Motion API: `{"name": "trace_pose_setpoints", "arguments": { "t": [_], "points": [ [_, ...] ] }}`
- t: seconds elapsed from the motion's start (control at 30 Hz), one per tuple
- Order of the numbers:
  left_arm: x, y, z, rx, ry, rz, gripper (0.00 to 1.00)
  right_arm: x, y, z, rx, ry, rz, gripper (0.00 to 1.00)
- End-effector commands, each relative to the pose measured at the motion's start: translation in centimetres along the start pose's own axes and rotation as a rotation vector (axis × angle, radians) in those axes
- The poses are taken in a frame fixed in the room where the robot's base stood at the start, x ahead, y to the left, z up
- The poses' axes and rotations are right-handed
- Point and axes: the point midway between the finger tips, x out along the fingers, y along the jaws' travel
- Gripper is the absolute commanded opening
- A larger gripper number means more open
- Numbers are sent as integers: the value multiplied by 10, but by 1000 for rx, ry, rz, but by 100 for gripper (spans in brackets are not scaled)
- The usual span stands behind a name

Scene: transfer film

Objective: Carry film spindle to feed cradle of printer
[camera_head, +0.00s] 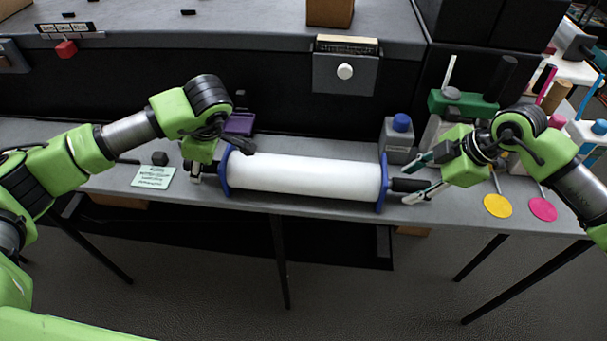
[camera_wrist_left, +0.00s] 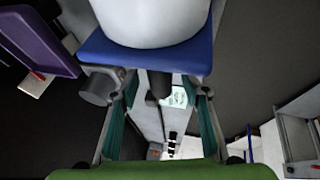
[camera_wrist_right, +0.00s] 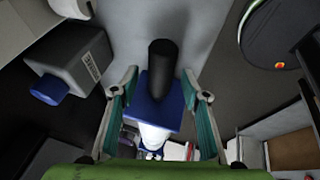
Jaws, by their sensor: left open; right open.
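The film spindle (camera_head: 300,175) is a white roll with blue square end plates and dark shaft ends. It lies lengthwise along the grey bench. My left gripper (camera_head: 203,167) is at its left end; in the left wrist view the open fingers (camera_wrist_left: 160,92) stand either side of the dark shaft end (camera_wrist_left: 155,88), below the blue plate (camera_wrist_left: 150,52). My right gripper (camera_head: 410,182) is open at the right end; in the right wrist view the dark shaft end (camera_wrist_right: 162,62) lies between its fingers, apart from both. I cannot make out the feed cradle.
The grey bench (camera_head: 300,205) has a near edge just in front of the spindle. A purple tray (camera_head: 239,124) and pale green card (camera_head: 154,176) are at left. A large black machine (camera_head: 270,80) rises behind.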

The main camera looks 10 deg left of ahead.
Motion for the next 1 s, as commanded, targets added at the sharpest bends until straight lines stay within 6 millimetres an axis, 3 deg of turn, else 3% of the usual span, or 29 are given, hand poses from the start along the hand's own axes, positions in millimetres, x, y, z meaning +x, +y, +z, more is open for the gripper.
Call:
{"name": "trace_pose_setpoints", "arguments": {
  "t": [0.2, 0.57, 0.73, 1.0],
  "points": [
    [20, 0, 0, -2, 0, 0, 42, 20, 0, 0, 0, 0, -1, 42],
    [23, 0, 0, -1, -1, 0, 42, 23, 0, 0, -1, 0, 0, 42],
    [23, 0, 0, -1, -1, 1, 0, 23, 0, 0, 0, 0, 0, 0],
    [23, 0, 0, -1, -1, 0, 0, 23, 0, 0, 0, 0, 0, 0]
  ]
}}
